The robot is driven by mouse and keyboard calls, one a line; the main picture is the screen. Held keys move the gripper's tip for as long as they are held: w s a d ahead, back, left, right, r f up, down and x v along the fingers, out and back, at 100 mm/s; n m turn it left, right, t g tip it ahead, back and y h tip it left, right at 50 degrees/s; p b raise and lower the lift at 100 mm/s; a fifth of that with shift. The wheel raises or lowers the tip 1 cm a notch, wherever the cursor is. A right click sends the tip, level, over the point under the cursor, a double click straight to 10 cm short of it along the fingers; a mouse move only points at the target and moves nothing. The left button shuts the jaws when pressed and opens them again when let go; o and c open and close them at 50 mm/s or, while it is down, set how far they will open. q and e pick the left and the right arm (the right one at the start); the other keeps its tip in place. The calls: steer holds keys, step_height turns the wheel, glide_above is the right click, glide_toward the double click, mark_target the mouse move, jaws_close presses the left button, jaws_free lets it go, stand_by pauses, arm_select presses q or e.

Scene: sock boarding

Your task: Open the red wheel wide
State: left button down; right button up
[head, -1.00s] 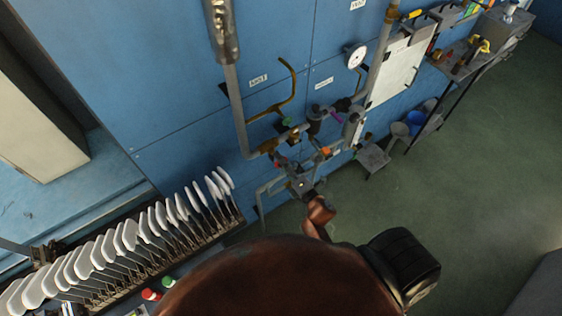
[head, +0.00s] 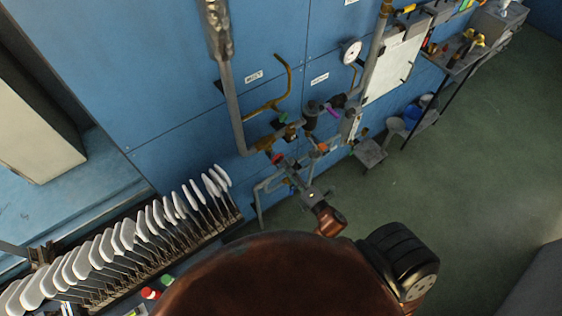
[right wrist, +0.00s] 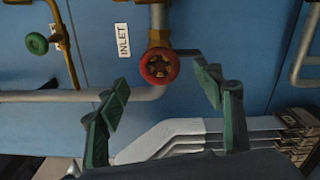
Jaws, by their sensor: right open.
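The wheel shows between and beyond the fingertips, and nothing is held. In the head view my right gripper (head: 296,172) reaches up towards the pipes, just right of and below the wheel. My left gripper is not in view.
Grey pipes and a pressure gauge (head: 351,52) run along the blue wall (head: 175,90). A green wheel (right wrist: 37,43) is left of the red one. A rack of white boards (head: 125,236) stands at lower left. Green floor (head: 455,150) is open at right.

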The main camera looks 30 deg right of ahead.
steer(key=s, duration=0.5)
steer(key=shift+d, duration=0.2)
steer(key=s+f+m+g+h+b, duration=0.15)
steer(key=s+f+m+g, duration=0.35)
steer(key=f, duration=1.5)
steer(key=s+f+m+g+b, duration=0.3)
steer(key=s+f+m, duration=0.3)
steer(key=f, duration=1.4)
steer(key=s+f+m+g+b, duration=0.2)
steer(key=s+f+m+g, duration=0.2)
steer(key=s+f, duration=0.6)
steer(key=s+d+f+m+g+b, duration=0.1)
steer(key=s+f+m+g, duration=0.4)
steer(key=s+f, duration=0.6)
steer(key=s, duration=0.4)
steer(key=shift+s+f+b, duration=0.3)
steer(key=shift+s+b, duration=0.05)
steer(key=shift+s, duration=0.05)
steer(key=shift+s+d, duration=0.1)
steer(key=shift+s, duration=0.05)
steer(key=shift+c, duration=0.5)
